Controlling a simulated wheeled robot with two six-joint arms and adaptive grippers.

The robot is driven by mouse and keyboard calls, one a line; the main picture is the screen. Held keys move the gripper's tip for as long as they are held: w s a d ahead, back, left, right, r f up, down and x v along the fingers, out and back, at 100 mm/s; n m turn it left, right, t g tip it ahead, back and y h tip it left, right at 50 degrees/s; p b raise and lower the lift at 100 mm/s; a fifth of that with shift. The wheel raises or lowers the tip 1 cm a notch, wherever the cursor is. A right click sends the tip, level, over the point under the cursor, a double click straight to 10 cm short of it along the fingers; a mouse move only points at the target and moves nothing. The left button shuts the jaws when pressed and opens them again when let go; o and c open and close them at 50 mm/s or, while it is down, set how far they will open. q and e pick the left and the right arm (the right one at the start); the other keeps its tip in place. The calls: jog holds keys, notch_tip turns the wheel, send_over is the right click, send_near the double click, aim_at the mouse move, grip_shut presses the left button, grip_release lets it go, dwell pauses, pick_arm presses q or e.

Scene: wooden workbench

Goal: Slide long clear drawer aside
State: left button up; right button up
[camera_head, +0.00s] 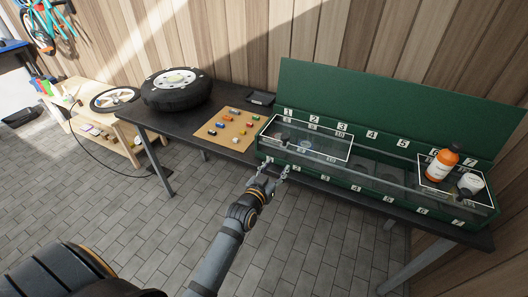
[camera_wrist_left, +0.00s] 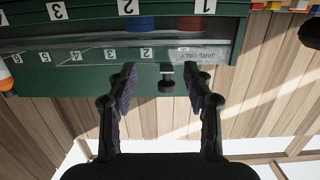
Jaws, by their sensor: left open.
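A long clear drawer (camera_head: 335,157) with a white rim sits at the left end of the green case (camera_head: 390,95), over the compartments numbered from 1. Small items show dimly through it. My left gripper (camera_head: 272,172) is at the front of the case's left end, open. In the left wrist view, which looks upside down, the open fingers (camera_wrist_left: 162,80) stand on either side of a small dark knob (camera_wrist_left: 166,86), with gaps to it. A clear strip labelled "JARS ONLY" (camera_wrist_left: 202,55) lies just beyond. My right gripper is not in view.
A second clear white-rimmed tray (camera_head: 425,183) at the case's right end has an orange bottle (camera_head: 441,165) and a white jar (camera_head: 470,184) in it. Left of the case are a board of small coloured parts (camera_head: 225,129) and a tire (camera_head: 176,91) on the dark bench.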

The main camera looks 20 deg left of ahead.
pick_arm(q)
jog(key=t, duration=0.2)
send_near(283, 139)
jog(key=w, duration=0.8)
jog(key=w+p, duration=0.1)
jog(key=w, duration=0.2)
jog(key=shift+w+d+r, duration=0.25)
jog(key=shift+w, duration=0.15)
grip_shut()
